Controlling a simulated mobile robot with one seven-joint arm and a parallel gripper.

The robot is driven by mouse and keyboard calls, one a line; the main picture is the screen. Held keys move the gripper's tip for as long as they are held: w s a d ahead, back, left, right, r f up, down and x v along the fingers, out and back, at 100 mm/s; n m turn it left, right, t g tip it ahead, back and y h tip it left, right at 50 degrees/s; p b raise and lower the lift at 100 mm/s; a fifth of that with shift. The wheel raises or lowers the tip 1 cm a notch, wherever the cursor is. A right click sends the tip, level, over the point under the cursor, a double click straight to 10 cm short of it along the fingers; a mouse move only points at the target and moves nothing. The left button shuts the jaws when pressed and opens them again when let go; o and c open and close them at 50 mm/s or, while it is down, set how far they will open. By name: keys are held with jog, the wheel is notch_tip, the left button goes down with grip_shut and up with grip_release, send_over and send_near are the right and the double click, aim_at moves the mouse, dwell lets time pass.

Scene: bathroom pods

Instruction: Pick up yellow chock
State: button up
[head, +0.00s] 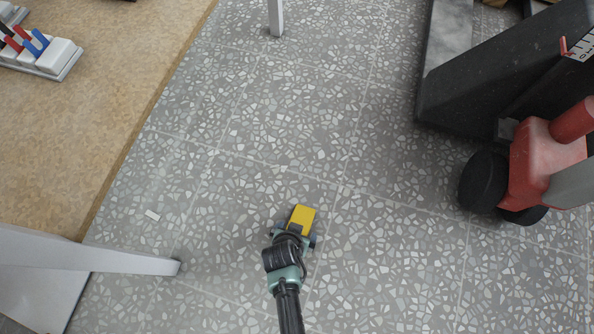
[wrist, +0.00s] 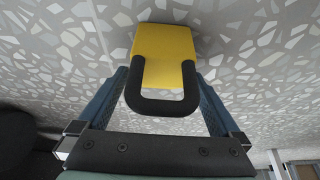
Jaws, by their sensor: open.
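The yellow chock (head: 302,217) lies on the speckled floor in the lower middle of the head view. In the wrist view the yellow chock (wrist: 164,54) shows its yellow body with a black loop handle toward me. My gripper (head: 296,236) is low over the floor at the chock. In the wrist view my gripper (wrist: 165,92) is open, with one blue finger on each side of the handle and the near part of the chock. Small gaps seem to show between fingers and handle. In the head view the gripper hides the handle.
A red and black pallet jack (head: 540,160) stands at the right. A white table leg (head: 90,258) reaches in at the lower left, and another leg (head: 275,18) stands at the top. A wooden surface (head: 95,110) with a white switch block (head: 50,57) fills the left. Floor around the chock is clear.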

jog(key=shift+w+f, duration=0.2)
jog(key=shift+f, duration=0.35)
jog(key=shift+r, duration=0.1)
grip_shut()
